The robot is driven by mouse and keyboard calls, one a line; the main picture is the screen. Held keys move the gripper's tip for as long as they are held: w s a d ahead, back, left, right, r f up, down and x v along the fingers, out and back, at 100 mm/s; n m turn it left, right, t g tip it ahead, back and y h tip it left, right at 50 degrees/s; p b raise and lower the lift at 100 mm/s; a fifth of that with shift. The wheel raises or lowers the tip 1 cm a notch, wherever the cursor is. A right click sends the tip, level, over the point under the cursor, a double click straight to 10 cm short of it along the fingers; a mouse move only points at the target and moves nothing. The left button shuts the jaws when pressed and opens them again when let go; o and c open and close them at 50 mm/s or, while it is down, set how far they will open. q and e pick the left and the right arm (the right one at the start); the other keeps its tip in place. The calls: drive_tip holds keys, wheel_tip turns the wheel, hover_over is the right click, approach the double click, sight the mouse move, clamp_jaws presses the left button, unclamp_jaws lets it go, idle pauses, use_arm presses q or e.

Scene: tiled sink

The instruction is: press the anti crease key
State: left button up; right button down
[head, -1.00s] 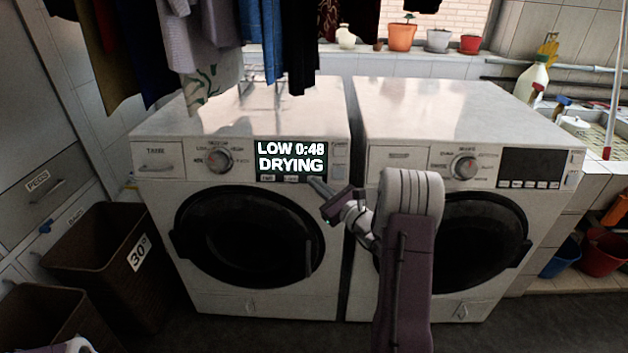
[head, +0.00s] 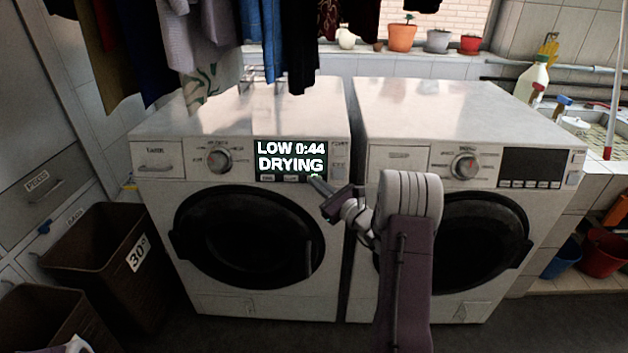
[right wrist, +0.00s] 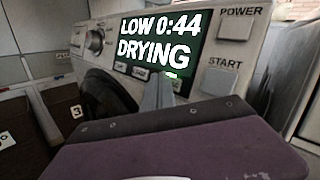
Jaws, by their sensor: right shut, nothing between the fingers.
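The left machine's display (head: 291,158) reads "LOW 0:44 DRYING". It also shows in the right wrist view (right wrist: 160,42). A row of small keys (head: 267,178) runs under it; in the right wrist view these keys (right wrist: 120,67) have labels too small to read, so I cannot tell which is anti crease. A bright greenish mark (right wrist: 171,75) shows at the row's right end. My right gripper (head: 314,182) is shut and empty, its tip at the row's right end, partly covering that key; contact cannot be told. My left gripper is not seen.
POWER (right wrist: 236,22) and START (right wrist: 221,82) keys sit right of the display. A dial (head: 219,160) is to its left. A second machine (head: 440,110) stands to the right with a dark display. Clothes (head: 215,40) hang above; brown baskets (head: 105,255) stand left.

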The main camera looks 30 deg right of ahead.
drive_tip(key=shift+s+a+r, duration=0.2)
drive_tip(key=shift+s+a, duration=0.1)
drive_tip(key=shift+s, duration=0.1)
drive_tip(key=shift+s, duration=0.1)
drive_tip(key=s+a, duration=0.1)
drive_tip(key=s+a+r, duration=0.1)
drive_tip(key=s, duration=0.1)
drive_tip(key=s+a+r, duration=0.1)
drive_tip(key=shift+s, duration=0.35)
